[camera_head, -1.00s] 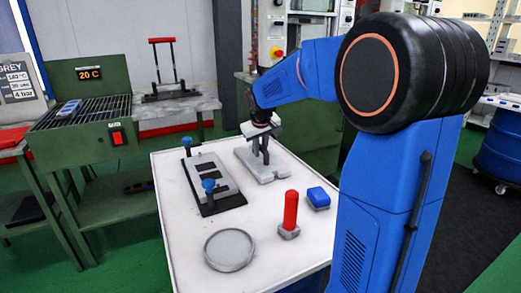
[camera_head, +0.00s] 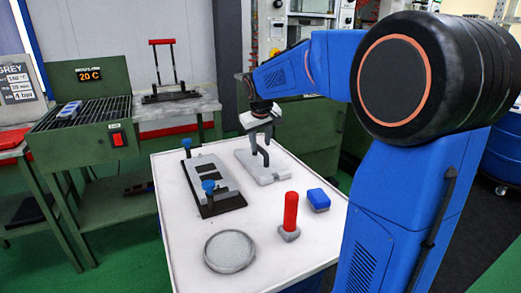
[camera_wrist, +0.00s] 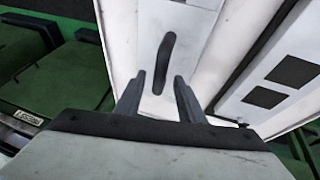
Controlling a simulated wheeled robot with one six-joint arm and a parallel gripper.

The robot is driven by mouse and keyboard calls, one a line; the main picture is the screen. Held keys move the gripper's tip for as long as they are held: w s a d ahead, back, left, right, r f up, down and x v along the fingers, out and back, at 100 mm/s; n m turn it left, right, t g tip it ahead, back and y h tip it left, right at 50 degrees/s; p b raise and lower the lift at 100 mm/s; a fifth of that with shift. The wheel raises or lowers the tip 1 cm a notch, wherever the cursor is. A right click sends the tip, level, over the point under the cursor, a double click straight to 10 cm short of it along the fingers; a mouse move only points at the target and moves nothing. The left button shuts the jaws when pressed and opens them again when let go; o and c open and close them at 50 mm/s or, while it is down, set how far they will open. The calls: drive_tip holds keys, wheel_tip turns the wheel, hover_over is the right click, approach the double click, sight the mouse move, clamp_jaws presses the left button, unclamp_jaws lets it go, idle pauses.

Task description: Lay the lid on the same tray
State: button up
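The lid, a light grey plate (camera_head: 278,174), lies flat on the white table, with a long dark handle that shows in the wrist view (camera_wrist: 164,62). My gripper (camera_head: 260,160) is just above the lid. In the wrist view my gripper (camera_wrist: 160,85) is open and empty, its two fingers apart with the handle beyond their tips. The tray, a black base (camera_head: 236,204) holding a grey mould (camera_head: 217,189) with dark recesses, lies to the left of the lid. Part of the mould shows at the right of the wrist view (camera_wrist: 296,92). Two blue-topped knobs stand at the tray's ends.
A red-handled tool (camera_head: 290,213), a blue block (camera_head: 318,199) and a round grey dish (camera_head: 229,250) stand on the front of the table (camera_head: 183,242). A green heater bench (camera_head: 88,140) stands to the left. The table's front left is clear.

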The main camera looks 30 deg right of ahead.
drive_tip(key=v, duration=0.7)
drive_tip(key=shift+s, duration=0.1)
